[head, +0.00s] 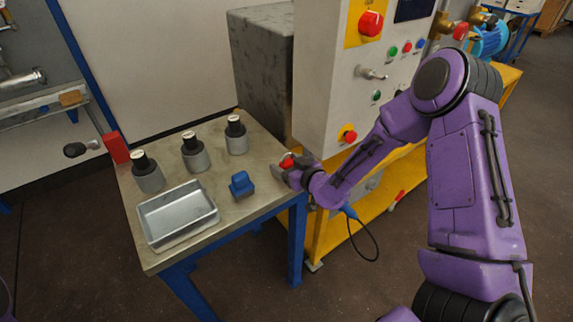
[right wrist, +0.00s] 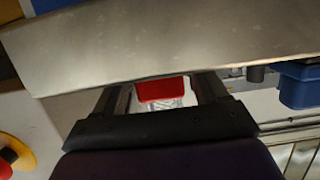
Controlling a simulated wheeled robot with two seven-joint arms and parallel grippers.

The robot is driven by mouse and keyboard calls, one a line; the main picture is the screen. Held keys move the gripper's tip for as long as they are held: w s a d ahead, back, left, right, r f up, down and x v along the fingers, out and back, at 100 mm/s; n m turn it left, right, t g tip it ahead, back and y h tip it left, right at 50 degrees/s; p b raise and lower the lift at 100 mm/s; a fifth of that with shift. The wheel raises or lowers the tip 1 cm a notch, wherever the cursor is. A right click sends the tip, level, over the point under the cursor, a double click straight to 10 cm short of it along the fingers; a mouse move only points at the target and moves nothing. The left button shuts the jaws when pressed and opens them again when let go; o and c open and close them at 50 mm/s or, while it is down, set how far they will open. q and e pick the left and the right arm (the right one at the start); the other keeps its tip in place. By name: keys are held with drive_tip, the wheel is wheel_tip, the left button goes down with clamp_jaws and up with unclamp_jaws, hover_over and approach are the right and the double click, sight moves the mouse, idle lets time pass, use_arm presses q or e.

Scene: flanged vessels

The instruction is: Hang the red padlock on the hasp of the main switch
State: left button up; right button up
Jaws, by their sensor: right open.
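The red padlock (head: 287,162) is at the right edge of the small table, partly hidden by my right gripper (head: 284,172). In the right wrist view the red padlock (right wrist: 161,90) shows between the two fingers of my right gripper (right wrist: 165,87), which is open. I cannot tell whether a finger touches it. The main switch, a red knob (head: 371,23) on a yellow plate, is high on the grey cabinet front. A metal fitting (head: 371,73) sticks out below it; I cannot tell whether this is the hasp. My left gripper is out of view.
On the table (head: 240,214) stand a blue padlock (head: 241,184), an empty metal tray (head: 179,216) and several grey cylinders with black tops (head: 195,155). The grey cabinet (head: 322,80) rises close behind my right gripper. A yellow frame (head: 326,232) lies below my right forearm.

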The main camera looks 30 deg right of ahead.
drive_tip(key=c, duration=0.9)
wheel_tip(320, 180, up, 6)
drive_tip(key=p, duration=0.5)
drive_tip(key=shift+r, duration=0.1)
